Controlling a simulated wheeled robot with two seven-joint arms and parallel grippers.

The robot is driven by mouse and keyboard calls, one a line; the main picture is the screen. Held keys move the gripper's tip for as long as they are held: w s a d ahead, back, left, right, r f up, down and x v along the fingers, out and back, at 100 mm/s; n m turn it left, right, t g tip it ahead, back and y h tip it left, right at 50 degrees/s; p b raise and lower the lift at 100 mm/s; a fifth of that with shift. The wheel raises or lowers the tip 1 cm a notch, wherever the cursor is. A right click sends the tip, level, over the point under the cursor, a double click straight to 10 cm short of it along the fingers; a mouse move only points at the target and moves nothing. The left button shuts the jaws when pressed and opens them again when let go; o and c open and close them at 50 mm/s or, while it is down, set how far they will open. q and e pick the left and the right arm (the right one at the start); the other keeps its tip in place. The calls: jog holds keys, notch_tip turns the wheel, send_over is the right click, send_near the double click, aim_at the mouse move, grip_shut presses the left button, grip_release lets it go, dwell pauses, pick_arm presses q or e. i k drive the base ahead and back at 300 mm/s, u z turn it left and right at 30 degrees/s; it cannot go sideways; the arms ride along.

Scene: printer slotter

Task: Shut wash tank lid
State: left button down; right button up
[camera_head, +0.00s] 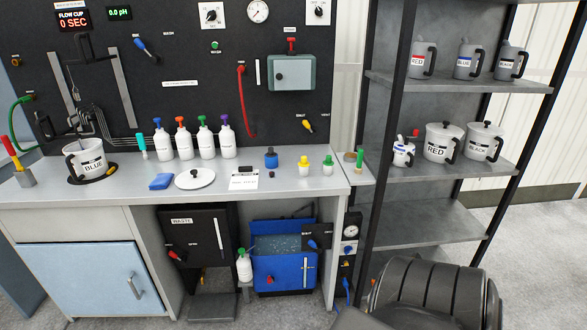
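The wash tank (267,275) is a blue box on the floor under the bench, right of the middle. Its top looks open, and blue-grey liquid (278,243) shows inside. A white vertical bar handle (305,272) and a small red fitting are on its front. Neither my left nor my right gripper is in view.
A black waste bin (196,232) stands left of the tank, with a white bottle (244,265) between them. The bench top (120,190) overhangs the tank. A gauge unit (349,240) and grey shelves (450,228) stand right. A dark ribbed form covers the bottom right.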

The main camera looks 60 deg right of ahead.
aim_at(281, 226)
jog(key=z, duration=1.2)
